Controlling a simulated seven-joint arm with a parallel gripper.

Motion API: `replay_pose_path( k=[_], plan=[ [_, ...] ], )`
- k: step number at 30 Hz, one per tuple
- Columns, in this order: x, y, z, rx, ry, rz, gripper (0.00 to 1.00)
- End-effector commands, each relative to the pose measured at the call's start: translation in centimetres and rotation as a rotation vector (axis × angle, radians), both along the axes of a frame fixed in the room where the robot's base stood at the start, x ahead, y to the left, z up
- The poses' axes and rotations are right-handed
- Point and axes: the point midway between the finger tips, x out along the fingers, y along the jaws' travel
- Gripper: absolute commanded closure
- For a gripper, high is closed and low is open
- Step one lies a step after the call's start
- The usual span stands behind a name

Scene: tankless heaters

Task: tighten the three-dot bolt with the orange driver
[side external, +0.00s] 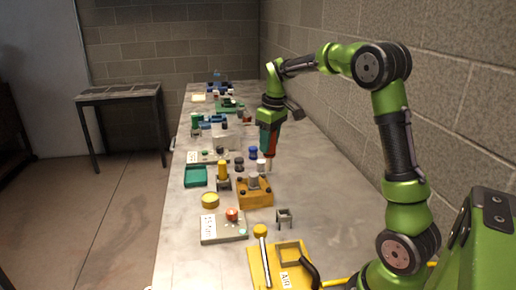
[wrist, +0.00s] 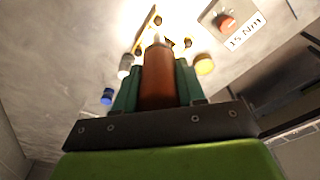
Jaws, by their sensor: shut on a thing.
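My gripper (side external: 269,150) is shut on the orange driver and holds it upright above the bench, just behind the orange block (side external: 256,198). In the wrist view the orange driver (wrist: 158,88) sits between the teal fingers, its thin tip pointing away from me. The orange block carries a grey cylinder (side external: 253,182) and dark bolt heads at its corners. The driver tip appears apart from the block. Dot marks on the bolts are too small to read, so I cannot tell which is the three-dot bolt. Glare washes out the block in the wrist view.
A grey box with a red button (side external: 232,214) stands in front; its label in the wrist view (wrist: 245,32) reads 15 Nm. Near the block are a yellow disc (side external: 210,200), a teal tray (side external: 195,177) and blue-capped pieces (side external: 253,153). A block wall runs along the right.

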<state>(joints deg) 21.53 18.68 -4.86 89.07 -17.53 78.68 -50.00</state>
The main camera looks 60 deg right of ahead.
Motion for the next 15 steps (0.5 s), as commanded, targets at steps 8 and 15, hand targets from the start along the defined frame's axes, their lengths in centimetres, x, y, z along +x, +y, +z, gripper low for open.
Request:
replay_pose_path(
  k=[8, 15],
  plan=[
    [3.3, 2.9, 0.3, -0.001, 0.001, 0.008, 0.91],
    [5.8, 5.7, 0.4, -0.001, 0.005, 0.002, 0.91]
  ],
)
